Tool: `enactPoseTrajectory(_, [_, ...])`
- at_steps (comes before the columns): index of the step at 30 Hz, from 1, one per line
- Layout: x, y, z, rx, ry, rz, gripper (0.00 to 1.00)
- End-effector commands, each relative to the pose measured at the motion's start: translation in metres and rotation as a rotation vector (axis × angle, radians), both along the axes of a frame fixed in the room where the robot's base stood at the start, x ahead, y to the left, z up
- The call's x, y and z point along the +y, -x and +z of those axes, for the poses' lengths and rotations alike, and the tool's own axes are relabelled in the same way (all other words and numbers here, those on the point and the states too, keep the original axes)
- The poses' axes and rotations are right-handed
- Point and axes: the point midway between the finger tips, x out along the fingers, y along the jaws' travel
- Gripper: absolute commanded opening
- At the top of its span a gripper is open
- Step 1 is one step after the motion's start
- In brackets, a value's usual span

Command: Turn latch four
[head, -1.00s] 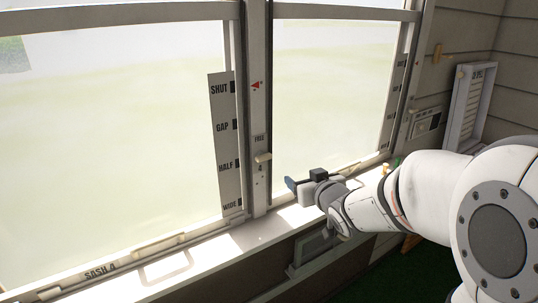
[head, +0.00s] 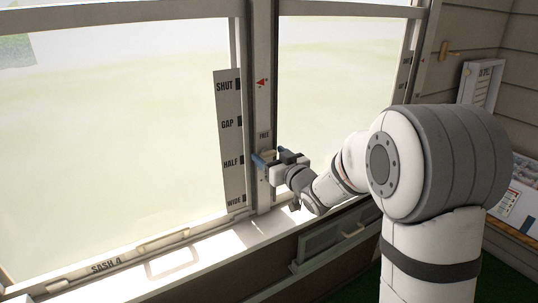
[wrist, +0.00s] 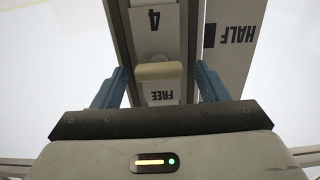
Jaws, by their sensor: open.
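The latch is a short cream handle (wrist: 160,72) on the window post, between the labels "4" (wrist: 154,19) and "FREE" (wrist: 160,93) in the wrist view. It lies crosswise to the post. My gripper (wrist: 158,80) is open, with one blue finger on each side of the handle. In the head view my gripper (head: 268,160) is at the post (head: 263,110), just below "FREE", and largely hides the latch.
A scale board (head: 229,140) marked SHUT, GAP, HALF and WIDE stands left of the post. The sill (head: 215,250) runs below, with the "SASH 4" rail (head: 110,264) at left. A board with papers (head: 515,190) is at the right.

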Motion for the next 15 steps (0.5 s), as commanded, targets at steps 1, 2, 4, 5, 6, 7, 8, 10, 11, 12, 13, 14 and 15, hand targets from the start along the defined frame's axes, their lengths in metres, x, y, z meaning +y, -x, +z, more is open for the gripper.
enactPoseTrajectory(1, [0.0006, -0.0009, 0.0000, 0.000, 0.000, 0.000, 0.67])
enactPoseTrajectory(2, [0.0007, -0.0011, -0.0001, 0.000, 0.000, 0.000, 0.67])
enactPoseTrajectory(4, [0.0006, -0.0012, -0.0002, 0.000, 0.000, -0.001, 0.67])
enactPoseTrajectory(5, [0.0005, -0.0011, -0.0002, 0.000, 0.000, -0.001, 0.67])
enactPoseTrajectory(6, [0.0004, -0.0011, -0.0002, 0.000, 0.000, -0.001, 0.67])
enactPoseTrajectory(7, [0.0004, -0.0011, -0.0002, 0.000, 0.000, -0.001, 0.67])
enactPoseTrajectory(8, [0.0002, -0.0011, -0.0001, 0.000, 0.000, -0.001, 0.66])
enactPoseTrajectory(10, [0.0001, -0.0010, -0.0001, 0.000, 0.000, -0.001, 0.60])
enactPoseTrajectory(11, [0.0000, -0.0011, -0.0001, 0.000, 0.000, -0.001, 0.57])
enactPoseTrajectory(12, [0.0000, -0.0011, -0.0001, 0.000, 0.000, -0.001, 0.54])
enactPoseTrajectory(13, [0.0000, -0.0011, -0.0001, 0.000, 0.000, -0.001, 0.52])
enactPoseTrajectory(14, [-0.0001, -0.0011, -0.0001, 0.000, 0.000, -0.001, 0.49])
enactPoseTrajectory(15, [-0.0001, -0.0011, -0.0001, 0.000, 0.000, -0.001, 0.46])
